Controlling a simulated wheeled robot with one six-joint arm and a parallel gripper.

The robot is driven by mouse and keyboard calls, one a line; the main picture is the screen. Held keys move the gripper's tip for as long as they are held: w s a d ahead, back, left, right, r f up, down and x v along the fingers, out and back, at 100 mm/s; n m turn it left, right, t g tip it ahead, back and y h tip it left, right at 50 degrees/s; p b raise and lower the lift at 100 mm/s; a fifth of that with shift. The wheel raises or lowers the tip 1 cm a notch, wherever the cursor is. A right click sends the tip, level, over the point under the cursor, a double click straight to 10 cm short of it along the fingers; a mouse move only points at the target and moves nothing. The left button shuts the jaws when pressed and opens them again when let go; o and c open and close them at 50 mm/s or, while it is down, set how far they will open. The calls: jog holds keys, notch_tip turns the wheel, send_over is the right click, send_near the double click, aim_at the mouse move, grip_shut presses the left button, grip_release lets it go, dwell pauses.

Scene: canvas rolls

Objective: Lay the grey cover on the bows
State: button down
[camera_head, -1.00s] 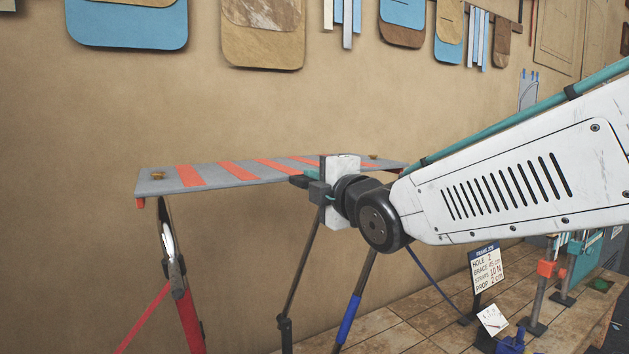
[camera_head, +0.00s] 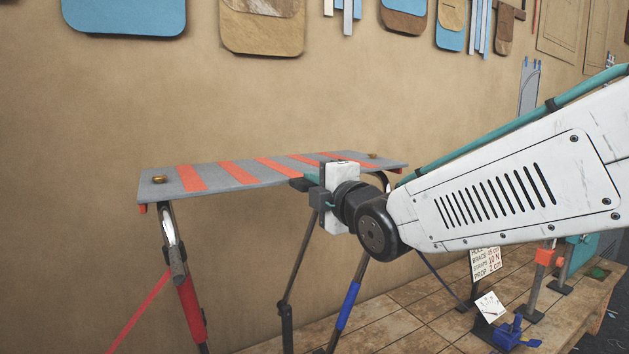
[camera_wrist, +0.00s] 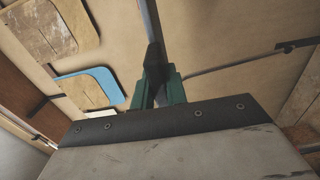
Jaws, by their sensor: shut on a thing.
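The grey cover (camera_head: 236,178) with orange stripes is a flat, nearly level panel in the head view. My gripper (camera_head: 304,184) is shut on its near edge, right of the middle. The bows show below it: a red-gripped pole (camera_head: 190,298) under the left end, a blue-gripped pole (camera_head: 348,304) and a dark pole (camera_head: 300,262) to the right. In the wrist view the teal fingers (camera_wrist: 157,92) close on the dark, edge-on cover (camera_wrist: 155,58).
A wall with hanging blue and brown panels (camera_head: 263,28) stands behind. A tiled bench (camera_head: 400,318) holds a small sign (camera_head: 485,263), a white card (camera_head: 490,306), a blue clamp (camera_head: 515,333) and a post with an orange block (camera_head: 544,257). My forearm crosses the right side.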

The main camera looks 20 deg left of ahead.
jog(key=shift+f, duration=0.4)
jog(key=c, duration=1.3)
grip_release()
jog(key=v, duration=0.8)
